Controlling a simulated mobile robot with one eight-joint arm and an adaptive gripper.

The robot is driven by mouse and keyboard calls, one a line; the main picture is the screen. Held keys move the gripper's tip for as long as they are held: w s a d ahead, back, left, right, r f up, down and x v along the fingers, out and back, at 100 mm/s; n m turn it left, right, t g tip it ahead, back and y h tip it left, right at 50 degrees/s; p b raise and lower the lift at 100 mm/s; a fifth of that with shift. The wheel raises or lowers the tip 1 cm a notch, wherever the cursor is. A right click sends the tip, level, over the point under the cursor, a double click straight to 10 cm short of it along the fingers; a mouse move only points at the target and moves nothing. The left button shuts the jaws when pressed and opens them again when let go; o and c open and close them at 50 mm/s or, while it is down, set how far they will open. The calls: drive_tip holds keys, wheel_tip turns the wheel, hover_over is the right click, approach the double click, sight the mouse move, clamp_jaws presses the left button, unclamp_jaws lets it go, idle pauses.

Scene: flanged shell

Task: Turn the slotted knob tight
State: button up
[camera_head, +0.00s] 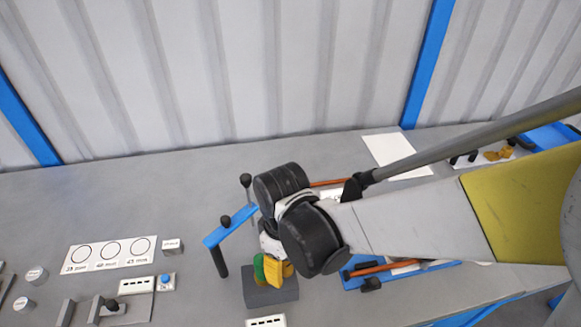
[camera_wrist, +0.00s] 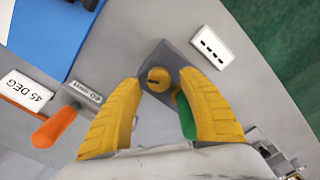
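The slotted knob (camera_wrist: 158,79) is a small gold-yellow disc with a dark slot across it. It sits on a grey block (camera_wrist: 167,62), which also shows on the bench in the head view (camera_head: 270,294). My gripper (camera_wrist: 163,84) has two yellow fingers spread apart, one on each side of the knob in the wrist picture, with nothing held between them. In the head view my gripper (camera_head: 270,270) is above the block and hides the knob. A green piece (camera_wrist: 186,116) shows along the inner side of the right finger. I cannot tell whether the fingertips touch the block.
A white slotted plate (camera_wrist: 210,47) lies close beside the block. A blue bar with dark handles (camera_head: 230,228) stands to the left. A card with circles (camera_head: 110,253) and a blue button (camera_head: 163,281) are further left. An orange rod (camera_wrist: 55,128) lies near the left finger.

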sight(284, 266)
drive_tip(key=shift+r, duration=0.1)
wheel_tip(284, 266, up, 12)
idle(0.4)
idle(0.3)
drive_tip(key=d+r+m+t, duration=0.2)
drive_tip(key=d+m+t, duration=0.5)
drive_tip(key=d, duration=1.5)
drive_tip(key=m, duration=0.5)
drive_tip(key=shift+w+r+m, duration=0.15)
drive_tip(key=shift+w+m, duration=0.1)
drive_tip(key=shift+m, duration=0.15)
drive_tip(key=shift+d, duration=0.1)
